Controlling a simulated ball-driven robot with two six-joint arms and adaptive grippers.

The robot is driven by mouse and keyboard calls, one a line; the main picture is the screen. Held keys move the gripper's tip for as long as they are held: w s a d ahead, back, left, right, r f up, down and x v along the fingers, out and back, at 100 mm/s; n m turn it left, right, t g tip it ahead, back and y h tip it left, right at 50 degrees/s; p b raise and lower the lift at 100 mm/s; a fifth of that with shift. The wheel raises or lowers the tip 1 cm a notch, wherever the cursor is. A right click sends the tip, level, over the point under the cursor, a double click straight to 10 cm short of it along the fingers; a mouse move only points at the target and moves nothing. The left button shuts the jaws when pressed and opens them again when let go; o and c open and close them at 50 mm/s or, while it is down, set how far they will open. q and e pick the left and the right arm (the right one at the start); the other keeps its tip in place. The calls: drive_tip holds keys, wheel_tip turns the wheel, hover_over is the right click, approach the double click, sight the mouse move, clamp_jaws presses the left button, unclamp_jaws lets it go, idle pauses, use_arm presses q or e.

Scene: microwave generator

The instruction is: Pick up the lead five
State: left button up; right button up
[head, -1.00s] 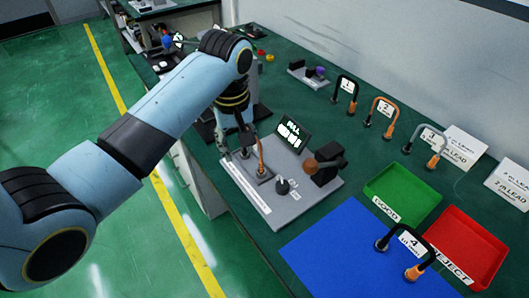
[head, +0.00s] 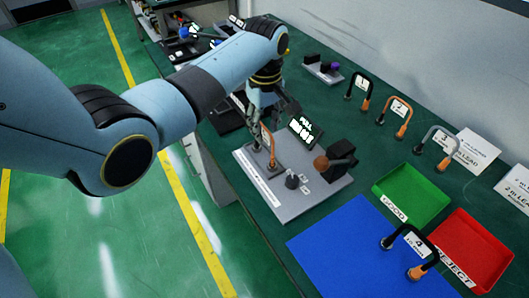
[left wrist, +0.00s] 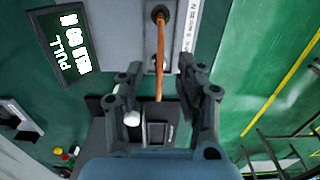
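An orange lead (head: 271,147) stands upright in the grey test fixture (head: 310,196); I can read no number on it. It also shows in the left wrist view (left wrist: 160,50), running between the fingers. My left gripper (head: 267,117) is over the back left of the fixture, at the lead's top. In the left wrist view the left gripper (left wrist: 160,72) has its fingers spread on either side of the lead, with gaps, not gripping it. My right gripper is not in view.
A screen (head: 301,130) reading "PULL" stands behind the fixture, with a dark block and brown knob (head: 332,160) beside it. Leads marked 1 (head: 361,84), 2 (head: 399,109), 3 (head: 442,138) and 4 (head: 412,238) stand right. Green (head: 385,187) and red (head: 497,250) trays and a blue mat (head: 345,245) lie nearer.

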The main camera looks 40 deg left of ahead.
use_arm(q)
wheel_tip(320, 180, down, 4)
drive_tip(key=shift+w+a+r, duration=0.1)
drive_tip(key=shift+r, duration=0.15)
drive_tip(key=shift+c, duration=0.3)
clamp_jaws()
